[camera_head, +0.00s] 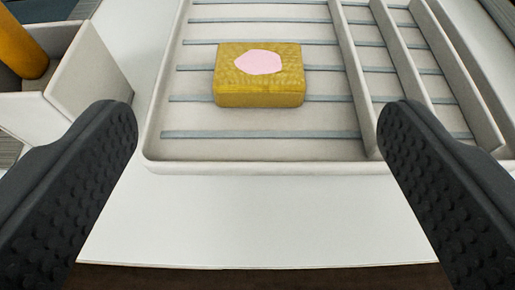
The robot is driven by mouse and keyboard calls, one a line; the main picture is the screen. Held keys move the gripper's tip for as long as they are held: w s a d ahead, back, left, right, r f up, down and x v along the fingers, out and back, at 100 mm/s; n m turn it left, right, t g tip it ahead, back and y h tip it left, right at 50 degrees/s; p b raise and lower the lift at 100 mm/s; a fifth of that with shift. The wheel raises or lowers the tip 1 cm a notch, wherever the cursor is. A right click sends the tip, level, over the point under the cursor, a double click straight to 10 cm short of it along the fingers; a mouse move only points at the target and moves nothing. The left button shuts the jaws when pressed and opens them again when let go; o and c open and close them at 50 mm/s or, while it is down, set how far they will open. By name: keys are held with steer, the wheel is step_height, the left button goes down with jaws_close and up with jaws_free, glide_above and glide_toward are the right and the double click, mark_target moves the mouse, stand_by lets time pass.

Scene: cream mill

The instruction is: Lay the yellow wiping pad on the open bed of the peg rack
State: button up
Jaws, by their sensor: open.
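The yellow wiping pad (260,88) is a thick block with a pink patch on its top. It lies flat on the grey slats in the wide open bed of the pale peg rack (250,148). My gripper (258,122) is open and empty. Its two dark, studded fingers stand wide apart at the left and right of the view, nearer to me than the pad. Neither finger touches the pad. The far end of the rack is cut off by the top of the view.
Narrower slatted compartments (398,75) of the rack run along its right side, behind upright dividers. A pale open box (92,75) with an orange cylinder (20,48) in it stands at the left. The white surface (255,220) in front of the rack is clear up to its near edge.

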steer(key=shift+s, duration=0.1)
step_height(320, 180, up, 24)
steer(key=d+t+y, duration=0.1)
steer(key=s+r, duration=0.7)
steer(key=r, duration=0.5)
steer(key=s+r+h, duration=0.1)
steer(key=s+r, duration=0.5)
steer(key=r, duration=0.5)
steer(key=shift+s+a+r+t, duration=0.4)
